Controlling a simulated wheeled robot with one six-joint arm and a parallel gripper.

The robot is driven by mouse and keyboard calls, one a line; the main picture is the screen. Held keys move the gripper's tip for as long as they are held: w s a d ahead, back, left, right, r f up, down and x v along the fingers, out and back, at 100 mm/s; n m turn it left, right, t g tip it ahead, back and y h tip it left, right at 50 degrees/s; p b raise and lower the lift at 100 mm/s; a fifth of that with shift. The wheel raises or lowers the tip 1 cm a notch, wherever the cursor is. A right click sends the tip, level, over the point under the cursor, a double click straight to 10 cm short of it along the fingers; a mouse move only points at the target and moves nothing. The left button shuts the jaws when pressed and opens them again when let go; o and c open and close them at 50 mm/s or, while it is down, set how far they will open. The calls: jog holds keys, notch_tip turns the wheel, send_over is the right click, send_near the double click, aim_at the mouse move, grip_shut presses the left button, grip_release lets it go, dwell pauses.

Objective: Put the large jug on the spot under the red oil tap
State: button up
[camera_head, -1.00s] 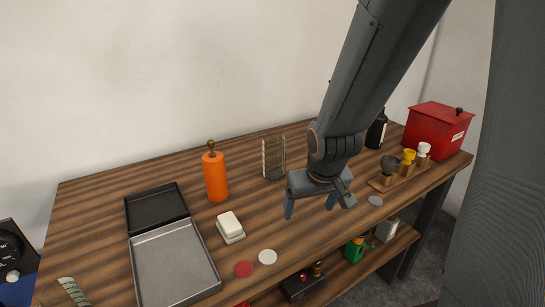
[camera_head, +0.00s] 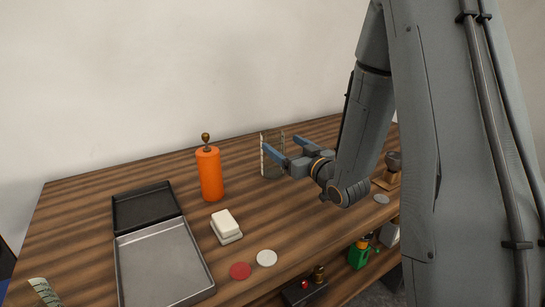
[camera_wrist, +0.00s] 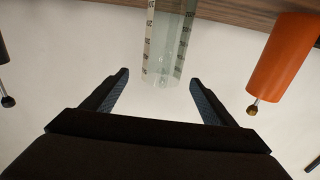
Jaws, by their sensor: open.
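A clear graduated measuring jug (camera_head: 269,168) stands upright on the wooden table, right of an orange cylinder. It also shows in the wrist view (camera_wrist: 170,40), upside down, just beyond my fingers. My gripper (camera_head: 282,145) is open and level, its fingertips near the jug. In the wrist view my gripper (camera_wrist: 159,78) is empty, with the jug ahead of the gap. A red disc spot (camera_head: 240,271) and a white disc spot (camera_head: 267,258) lie near the table's front edge. A grey disc (camera_head: 381,198) lies further right. I cannot make out a red oil tap for certain.
The orange cylinder (camera_head: 210,176) with a brass knob stands left of the jug. A black box (camera_head: 303,291) and a green can (camera_head: 359,254) are below. My arm hides the right side.

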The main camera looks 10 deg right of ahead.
aim_at(273, 138)
jog(key=p+x, duration=0.2)
jog(key=x, duration=0.4)
jog(key=shift+w+a+f, duration=0.1)
jog(key=shift+w+a, duration=0.15)
jog(key=shift+c, duration=0.4)
jog(key=c, duration=1.8)
jog(key=shift+c, duration=0.2)
